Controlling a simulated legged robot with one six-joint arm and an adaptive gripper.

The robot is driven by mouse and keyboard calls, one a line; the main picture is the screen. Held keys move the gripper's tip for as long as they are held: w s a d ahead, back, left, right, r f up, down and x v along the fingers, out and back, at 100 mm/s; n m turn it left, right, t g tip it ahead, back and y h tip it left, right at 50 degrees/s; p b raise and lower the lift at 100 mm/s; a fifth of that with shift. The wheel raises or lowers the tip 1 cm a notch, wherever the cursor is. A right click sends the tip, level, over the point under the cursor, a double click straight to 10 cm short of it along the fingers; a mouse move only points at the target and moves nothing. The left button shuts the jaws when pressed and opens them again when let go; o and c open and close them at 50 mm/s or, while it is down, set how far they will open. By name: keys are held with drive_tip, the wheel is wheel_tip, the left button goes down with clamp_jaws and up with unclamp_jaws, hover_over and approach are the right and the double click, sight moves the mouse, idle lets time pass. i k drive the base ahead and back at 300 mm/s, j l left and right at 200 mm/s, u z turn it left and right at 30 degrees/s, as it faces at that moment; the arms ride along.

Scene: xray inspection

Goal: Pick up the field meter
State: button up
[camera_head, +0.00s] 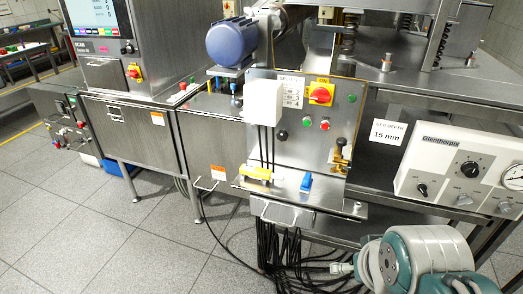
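A small yellow device (257,172) with a pale end lies on the steel ledge (330,201) below the control panel. A small blue object (306,182) stands on the same ledge to its right. Neither has a readable label, so I cannot tell for sure which is the field meter; the yellow one looks more like a hand-held instrument. Both are apart from my arm, whose teal and grey part fills the bottom right. My gripper's fingers do not show.
The control panel (303,118) with switches stands behind the ledge. A white instrument box with a gauge (452,168) stands at right, beside a "15 mm" sign (389,132). Black cables (280,245) hang below the ledge. Tiled floor (100,230) at left is clear.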

sight(244, 169)
drive_tip(key=i+j, duration=0.15)
drive_tip(key=i, duration=0.45)
drive_tip(key=i+j, duration=0.1)
drive_tip(key=i, duration=0.45)
drive_tip(key=j+u, duration=0.05)
